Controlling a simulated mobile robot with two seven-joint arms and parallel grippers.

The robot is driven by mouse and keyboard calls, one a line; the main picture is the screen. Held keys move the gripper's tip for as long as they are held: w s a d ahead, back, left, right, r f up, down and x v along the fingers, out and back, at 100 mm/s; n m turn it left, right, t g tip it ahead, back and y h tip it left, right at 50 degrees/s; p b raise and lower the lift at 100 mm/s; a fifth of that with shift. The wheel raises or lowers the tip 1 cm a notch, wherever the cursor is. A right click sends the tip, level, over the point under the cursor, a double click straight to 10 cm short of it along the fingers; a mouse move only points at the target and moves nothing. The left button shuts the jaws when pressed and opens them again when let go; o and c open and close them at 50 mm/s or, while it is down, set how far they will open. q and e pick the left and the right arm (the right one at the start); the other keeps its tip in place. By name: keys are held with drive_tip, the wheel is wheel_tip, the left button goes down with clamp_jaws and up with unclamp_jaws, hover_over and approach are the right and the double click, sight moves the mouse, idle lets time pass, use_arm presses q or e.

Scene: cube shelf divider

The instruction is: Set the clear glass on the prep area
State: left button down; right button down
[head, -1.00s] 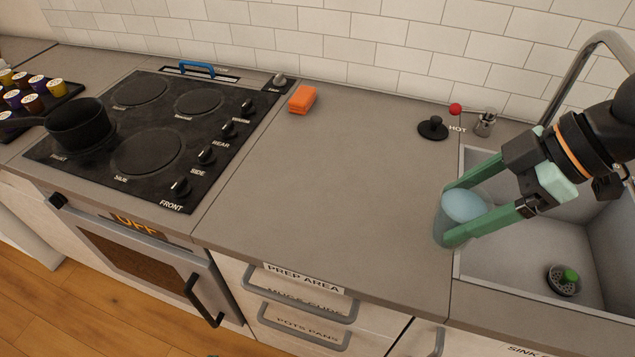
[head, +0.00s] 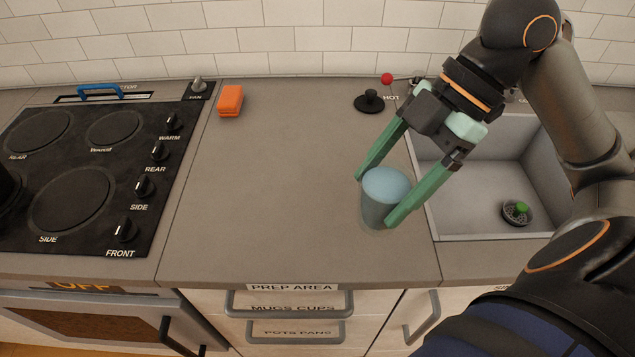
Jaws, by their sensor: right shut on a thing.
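The clear glass (head: 381,200) looks bluish and see-through and stands upright between the green fingers of my right gripper (head: 374,200). The right gripper is shut on it, one finger on each side. The glass is over the right part of the prep area counter (head: 270,190), left of the sink. I cannot tell whether its base touches the counter. My left gripper is not in view.
The sink (head: 480,215) with a strainer (head: 516,212) is at the right. A black stopper (head: 369,102) and an orange sponge (head: 230,101) lie at the back of the counter. The stove (head: 85,185) is at the left. The middle of the counter is clear.

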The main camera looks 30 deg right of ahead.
drive_tip(key=w+f, duration=0.7)
drive_tip(key=w+a+f, duration=0.1)
drive_tip(key=w+f, duration=0.3)
drive_tip(key=shift+d+f, duration=0.1)
drive_tip(key=shift+f, duration=0.25)
drive_tip(key=shift+f, duration=0.2)
unclamp_jaws()
drive_tip(key=shift+r, duration=0.1)
